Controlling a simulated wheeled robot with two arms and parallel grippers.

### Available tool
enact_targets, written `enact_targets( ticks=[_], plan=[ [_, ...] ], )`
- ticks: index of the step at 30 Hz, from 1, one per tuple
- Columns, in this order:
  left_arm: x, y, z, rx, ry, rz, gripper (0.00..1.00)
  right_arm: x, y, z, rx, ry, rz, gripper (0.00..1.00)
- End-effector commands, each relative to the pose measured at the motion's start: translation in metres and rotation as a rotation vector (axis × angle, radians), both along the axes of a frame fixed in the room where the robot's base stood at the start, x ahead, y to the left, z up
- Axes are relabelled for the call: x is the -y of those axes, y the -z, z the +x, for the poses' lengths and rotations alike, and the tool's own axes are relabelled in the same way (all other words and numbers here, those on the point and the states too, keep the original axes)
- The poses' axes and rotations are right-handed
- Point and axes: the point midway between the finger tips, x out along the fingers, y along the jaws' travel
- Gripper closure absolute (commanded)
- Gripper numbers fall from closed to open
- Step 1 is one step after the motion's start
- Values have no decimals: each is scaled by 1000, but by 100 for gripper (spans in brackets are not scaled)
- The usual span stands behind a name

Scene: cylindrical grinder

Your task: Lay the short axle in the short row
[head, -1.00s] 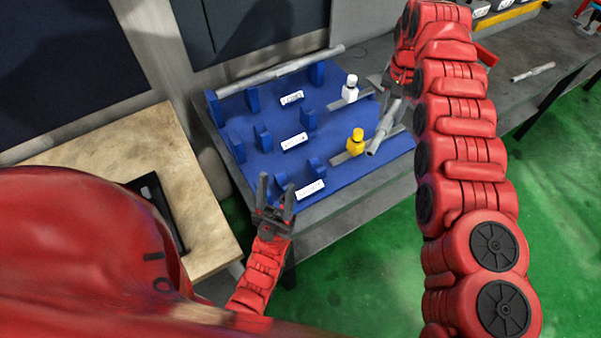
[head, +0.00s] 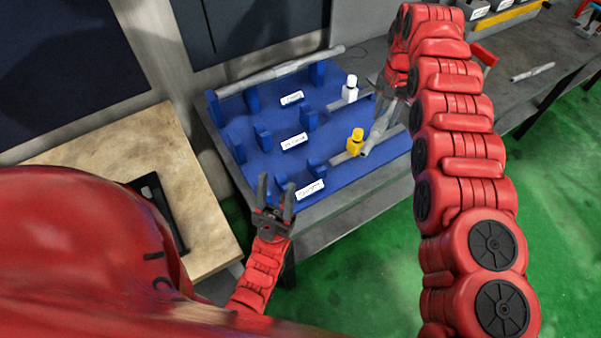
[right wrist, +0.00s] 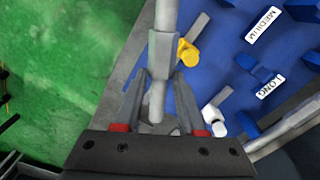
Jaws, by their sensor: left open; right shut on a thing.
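My right gripper (right wrist: 158,112) is shut on a grey stepped axle (right wrist: 165,60), which points away from the fingers in the right wrist view. In the head view the held axle (head: 376,137) is tilted over the right side of the blue rack (head: 255,180), near the yellow piece. The short row is the front one, with a white label (head: 310,189), too blurred to read, and low blue supports (head: 316,167); no axle shows on them. My left gripper (head: 275,194) is open and empty at the rack's front left. Contact between axle and rack cannot be told.
A long grey axle (head: 280,70) lies in the back row. A yellow piece (head: 355,142) and a white piece (head: 350,90) stand at the rack's right side. Another grey rod (head: 533,72) lies on the bench to the right. A wooden table (head: 110,150) stands left.

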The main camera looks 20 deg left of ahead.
Motion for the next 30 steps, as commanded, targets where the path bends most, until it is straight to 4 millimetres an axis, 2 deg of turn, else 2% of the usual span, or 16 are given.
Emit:
enact_targets(
  ticks=[20,30],
  plan=[
    [0,-5,0,0,0,0,50,-15,8,-4,4,69,2,100],
    [0,-10,0,0,0,0,50,-22,21,-11,-1,145,0,100]
  ],
)
